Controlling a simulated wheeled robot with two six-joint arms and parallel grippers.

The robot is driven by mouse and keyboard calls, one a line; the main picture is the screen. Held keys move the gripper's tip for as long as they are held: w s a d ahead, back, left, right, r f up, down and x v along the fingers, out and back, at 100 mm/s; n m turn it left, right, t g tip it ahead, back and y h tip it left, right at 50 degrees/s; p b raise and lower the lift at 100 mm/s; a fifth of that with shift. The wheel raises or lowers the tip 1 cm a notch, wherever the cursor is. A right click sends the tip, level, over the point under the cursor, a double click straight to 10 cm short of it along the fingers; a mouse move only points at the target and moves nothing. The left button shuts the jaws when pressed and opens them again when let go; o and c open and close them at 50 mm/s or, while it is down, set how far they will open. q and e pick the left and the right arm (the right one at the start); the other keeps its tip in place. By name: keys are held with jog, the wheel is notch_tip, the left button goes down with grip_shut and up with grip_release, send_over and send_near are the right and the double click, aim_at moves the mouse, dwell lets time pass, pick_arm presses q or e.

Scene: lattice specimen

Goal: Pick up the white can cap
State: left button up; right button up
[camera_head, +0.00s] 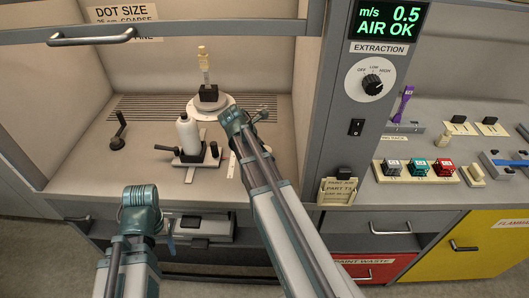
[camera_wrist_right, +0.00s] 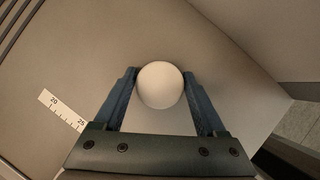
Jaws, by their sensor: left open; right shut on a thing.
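The white can cap (camera_wrist_right: 160,85) is a smooth, round white shape between the two blue fingers of my right gripper (camera_wrist_right: 161,100) in the right wrist view. The right gripper is shut on it. In the head view my right arm reaches into the booth, and I cannot make out the cap there. A white spray can (camera_head: 188,135) stands upright on a dark stand with a handle, left of my right wrist. My left gripper (camera_head: 171,238) is open and low in front of the booth; its fingers show only in part.
A round turntable (camera_head: 211,107) with a dark block and a yellow-topped piece stands behind the can. A black crank (camera_head: 119,132) is at the left. A scale strip (camera_wrist_right: 62,110) lies on the floor of the booth. The sash handle (camera_head: 91,37) is above.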

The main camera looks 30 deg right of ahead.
aim_at(269, 148)
pick_arm(q)
jog(key=shift+r, duration=0.15)
pick_arm(e)
jog(key=shift+r, duration=0.15)
jog(key=shift+r+p, duration=0.6)
jog(key=shift+p, duration=0.15)
notch_tip(269, 148, up, 3)
jog(key=p, duration=0.2)
jog(key=shift+s+a+f+p, duration=0.1)
jog(key=shift+s+f+p, duration=0.05)
jog(key=shift+p, duration=0.15)
jog(key=s+a, duration=0.6)
jog(key=a, duration=0.1)
jog(key=s+a, duration=0.3)
jog(key=a, duration=0.1)
jog(key=shift+r+p, duration=0.35)
pick_arm(q)
notch_tip(269, 148, up, 5)
jog(key=shift+f, duration=0.15)
pick_arm(e)
jog(key=shift+s+a, duration=0.35)
jog(key=shift+a, duration=0.25)
pick_arm(q)
jog(key=shift+c, duration=0.9)
jog(key=shift+a, duration=0.1)
jog(key=shift+c, duration=0.2)
pick_arm(e)
jog(key=shift+a, duration=0.15)
